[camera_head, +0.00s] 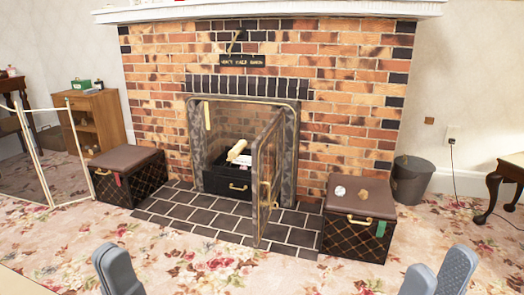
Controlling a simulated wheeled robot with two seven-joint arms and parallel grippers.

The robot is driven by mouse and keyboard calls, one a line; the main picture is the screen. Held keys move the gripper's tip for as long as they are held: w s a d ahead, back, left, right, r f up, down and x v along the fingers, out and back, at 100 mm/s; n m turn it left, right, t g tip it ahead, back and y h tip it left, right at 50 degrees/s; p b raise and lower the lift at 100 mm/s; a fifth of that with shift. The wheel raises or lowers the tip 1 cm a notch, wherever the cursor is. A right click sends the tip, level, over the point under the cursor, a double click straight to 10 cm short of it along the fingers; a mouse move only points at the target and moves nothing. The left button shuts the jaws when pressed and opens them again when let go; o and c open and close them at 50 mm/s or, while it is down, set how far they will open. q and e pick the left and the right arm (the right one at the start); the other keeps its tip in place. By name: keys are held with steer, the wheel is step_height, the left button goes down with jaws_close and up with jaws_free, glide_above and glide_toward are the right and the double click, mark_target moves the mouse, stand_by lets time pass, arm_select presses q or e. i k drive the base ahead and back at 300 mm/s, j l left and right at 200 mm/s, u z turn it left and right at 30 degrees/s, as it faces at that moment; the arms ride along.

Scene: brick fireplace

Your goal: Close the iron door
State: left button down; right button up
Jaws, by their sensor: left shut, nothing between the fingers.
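The iron door (267,178) is a narrow framed panel with a gold-coloured handle. It stands open, swung out into the room from the right side of the fireplace opening and seen almost edge-on. The iron surround (197,150) frames the opening. My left gripper (106,256) is shut and empty at the bottom left, well short of the door. My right gripper (438,263) is at the bottom right, with its two fingers apart and nothing seen between them. Neither gripper touches the door.
A black box (227,184) with a log (237,150) sits inside the fireplace. A left chest (125,178) and a right chest (358,222) flank the dark tiled hearth (185,214). A grey bin (411,180) stands at right. Carpet in front is clear.

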mark_target(267, 164)
steer(key=i+z, duration=0.45)
steer(key=i+j+z, duration=0.15)
steer(key=i+z, duration=0.2)
steer(key=z, duration=0.15)
